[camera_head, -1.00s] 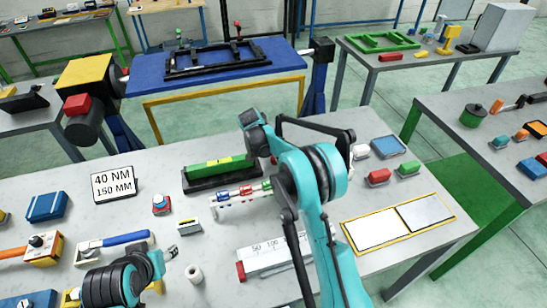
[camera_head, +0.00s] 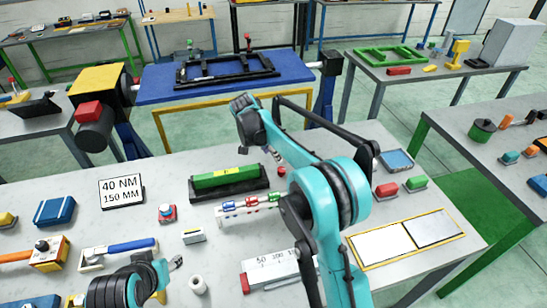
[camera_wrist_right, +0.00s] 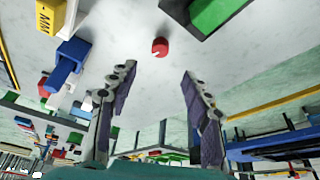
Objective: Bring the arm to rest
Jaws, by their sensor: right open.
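My right arm, teal and black, rises from the bottom right in the head view and bends over the grey workbench (camera_head: 225,262). Its right gripper (camera_head: 273,154) hangs past the green block, partly hidden by the arm. In the right wrist view the gripper (camera_wrist_right: 155,100) is open, its two fingers wide apart with nothing between them. A small red round piece (camera_wrist_right: 160,47) lies on the bench beyond the tips; it also shows in the head view (camera_head: 282,171). My left gripper (camera_head: 177,263) is low at the left, small and partly hidden by its wrist.
A green block in a black cradle (camera_head: 229,180) and a rack of coloured pieces (camera_head: 250,204) lie near the right arm. A torque sign (camera_head: 121,190) stands left. A blue table (camera_head: 215,78) with a black frame (camera_head: 227,67) is behind, across a floor gap.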

